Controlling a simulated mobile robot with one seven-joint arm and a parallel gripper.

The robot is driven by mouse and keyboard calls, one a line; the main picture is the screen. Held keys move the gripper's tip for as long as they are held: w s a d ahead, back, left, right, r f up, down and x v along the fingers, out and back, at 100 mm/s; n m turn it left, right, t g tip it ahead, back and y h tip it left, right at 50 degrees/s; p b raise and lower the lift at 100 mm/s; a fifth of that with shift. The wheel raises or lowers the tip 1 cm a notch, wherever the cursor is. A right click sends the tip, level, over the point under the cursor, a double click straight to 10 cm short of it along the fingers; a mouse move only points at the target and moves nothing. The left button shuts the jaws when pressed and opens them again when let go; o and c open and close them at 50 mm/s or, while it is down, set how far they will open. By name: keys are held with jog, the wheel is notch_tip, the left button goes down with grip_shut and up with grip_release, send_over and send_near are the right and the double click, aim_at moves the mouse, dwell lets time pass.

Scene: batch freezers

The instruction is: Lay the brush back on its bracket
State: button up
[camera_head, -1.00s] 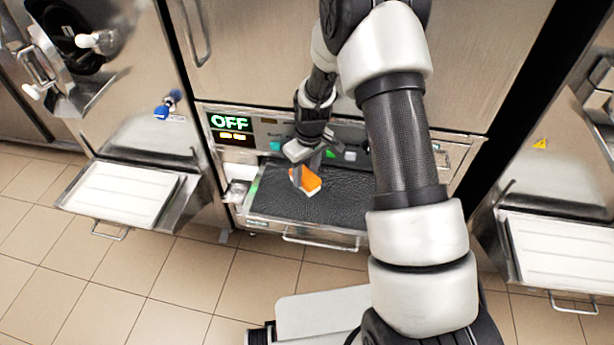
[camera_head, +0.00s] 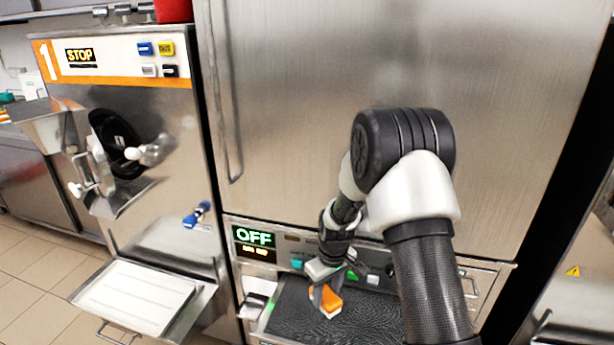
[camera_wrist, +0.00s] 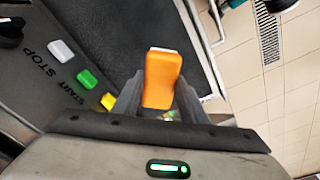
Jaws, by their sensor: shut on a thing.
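My gripper (camera_head: 320,292) is shut on the brush, an orange block with a white edge (camera_head: 328,302). The gripper holds it over the dark textured mat of the pulled-out middle tray (camera_head: 290,325), below the OFF panel. I cannot tell whether the brush touches the mat. In the wrist view the orange brush (camera_wrist: 163,80) sits between the two grey fingers. A small pale holder (camera_head: 254,305) is at the left end of the tray; I cannot tell whether it is the bracket.
The control panel with the OFF display (camera_head: 254,238) and coloured buttons is just behind my gripper. At left stands a machine marked 1 with a STOP display (camera_head: 82,56), a blue-handled tap (camera_head: 197,215) and a white tray (camera_head: 137,295). A large steel door rises above the panel.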

jog(key=s+d+r+m+p, duration=0.1)
jog(key=s+r+m+p, duration=0.1)
jog(key=r, duration=0.5)
jog(key=s+d+r+m+p, duration=0.2)
jog(key=s+r+p, duration=0.2)
jog(key=r, duration=0.4)
jog(key=s+d+r+m+p, duration=0.2)
jog(key=s+r+p, duration=0.1)
jog(key=r, duration=0.4)
jog(key=shift+s+r+p, duration=0.15)
jog(key=shift+s+p, duration=0.25)
jog(key=shift+p, duration=0.45)
